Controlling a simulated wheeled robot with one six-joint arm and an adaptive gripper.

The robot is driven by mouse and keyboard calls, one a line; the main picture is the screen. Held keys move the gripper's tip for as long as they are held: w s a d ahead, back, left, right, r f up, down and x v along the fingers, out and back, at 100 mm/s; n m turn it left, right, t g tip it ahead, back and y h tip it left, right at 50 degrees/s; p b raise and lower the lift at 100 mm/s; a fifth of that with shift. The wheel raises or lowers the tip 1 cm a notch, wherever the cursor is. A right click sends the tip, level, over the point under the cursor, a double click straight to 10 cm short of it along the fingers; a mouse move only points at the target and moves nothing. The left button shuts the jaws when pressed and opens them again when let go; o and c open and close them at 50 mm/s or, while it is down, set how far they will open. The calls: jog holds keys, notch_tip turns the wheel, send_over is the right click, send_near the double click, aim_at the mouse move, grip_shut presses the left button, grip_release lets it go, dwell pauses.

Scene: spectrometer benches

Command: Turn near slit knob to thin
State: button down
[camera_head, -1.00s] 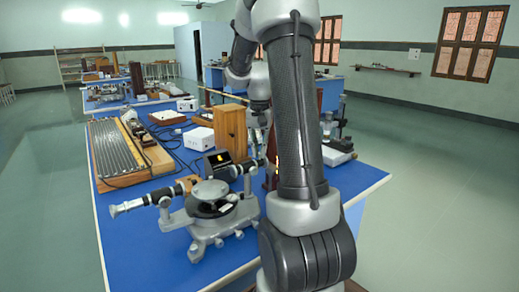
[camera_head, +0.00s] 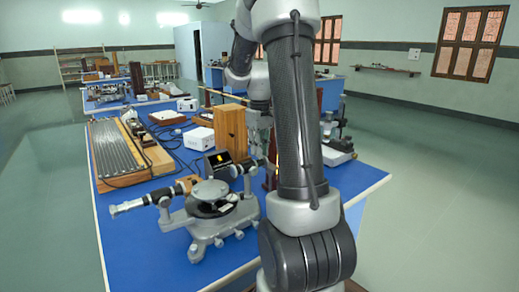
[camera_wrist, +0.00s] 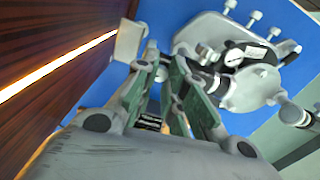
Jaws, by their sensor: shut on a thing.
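The near spectrometer (camera_head: 212,222) stands on the blue bench, with its round table and grey base visible. One tube (camera_head: 128,207) points left, and the other tube (camera_head: 242,169) runs right toward the lamp housing. In the wrist view the spectrometer (camera_wrist: 245,85) is at upper right. My gripper (camera_wrist: 163,72) has its two green-padded fingers close together at the tube's slit end, shut on a small grey part between them, which is the slit knob. The fingers cover most of the knob, so its turn angle cannot be read. In the head view my arm partly hides the gripper.
In the wrist view a dark wood housing with a bright slit (camera_wrist: 55,72) is close on the left. A ribbed grating board (camera_head: 118,150) lies at left.

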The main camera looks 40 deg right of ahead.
jog(key=shift+n, duration=0.8)
jog(key=c, duration=1.4)
grip_release()
notch_tip(320, 180, up, 12)
